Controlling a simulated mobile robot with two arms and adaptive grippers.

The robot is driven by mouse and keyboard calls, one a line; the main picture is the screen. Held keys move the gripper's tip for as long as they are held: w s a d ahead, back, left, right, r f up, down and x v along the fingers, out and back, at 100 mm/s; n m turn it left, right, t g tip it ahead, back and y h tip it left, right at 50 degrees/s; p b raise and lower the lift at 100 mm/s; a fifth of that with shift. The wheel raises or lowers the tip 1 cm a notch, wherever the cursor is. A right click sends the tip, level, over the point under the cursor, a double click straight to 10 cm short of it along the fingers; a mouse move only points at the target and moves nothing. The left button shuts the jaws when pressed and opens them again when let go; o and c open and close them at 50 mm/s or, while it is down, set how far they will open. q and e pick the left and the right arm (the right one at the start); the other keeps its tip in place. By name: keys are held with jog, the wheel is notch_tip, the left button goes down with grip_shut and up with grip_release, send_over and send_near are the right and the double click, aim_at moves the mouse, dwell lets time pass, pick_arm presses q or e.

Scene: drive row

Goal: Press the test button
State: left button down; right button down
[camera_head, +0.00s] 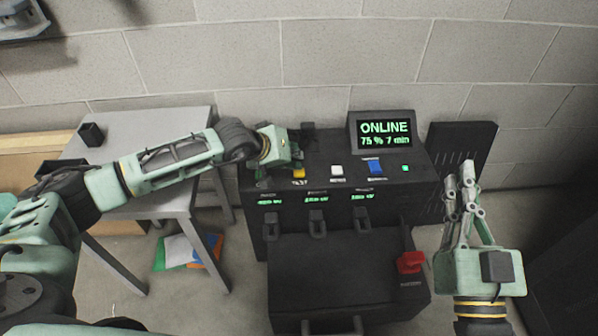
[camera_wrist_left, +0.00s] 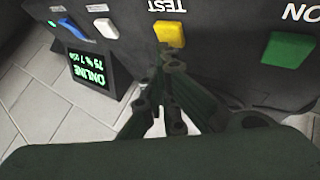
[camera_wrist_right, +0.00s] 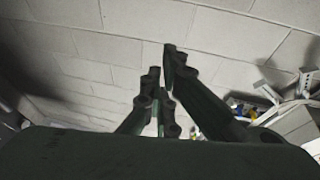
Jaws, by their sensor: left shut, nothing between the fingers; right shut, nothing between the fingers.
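The test button is the yellow button (camera_head: 299,174) on top of the black unit; it also shows in the left wrist view (camera_wrist_left: 170,34) beside the label TEST. My left gripper (camera_head: 294,163) is shut and empty, pointing down just behind the yellow button in the head view. In the left wrist view its fingertips (camera_wrist_left: 168,58) appear just below the button; I cannot tell whether they touch it. My right gripper (camera_head: 467,175) is shut and empty, pointing up to the right of the unit. The right wrist view shows mostly wall beyond its fingers (camera_wrist_right: 165,65).
The unit (camera_head: 333,262) also carries a green button (camera_wrist_left: 289,50), a white button (camera_head: 337,170), a blue switch (camera_head: 376,167) and a red handle (camera_head: 410,262). Its display (camera_head: 383,134) reads ONLINE, 75 %, 7 min. A grey table (camera_head: 190,125) stands at left, under my left arm.

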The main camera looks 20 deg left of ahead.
pick_arm(q)
jog(key=shift+f, duration=0.15)
pick_arm(e)
jog(key=shift+s+a+r+t+y, duration=0.15)
jog(key=shift+r+t+y, duration=0.1)
jog(key=shift+r, duration=0.15)
jog(key=shift+s+d+r+t+y, duration=0.15)
jog(key=shift+r+t, duration=0.1)
jog(key=shift+r, duration=0.15)
pick_arm(q)
jog(key=shift+f, duration=0.1)
pick_arm(e)
jog(key=shift+s+r, duration=0.2)
jog(key=shift+r, duration=0.1)
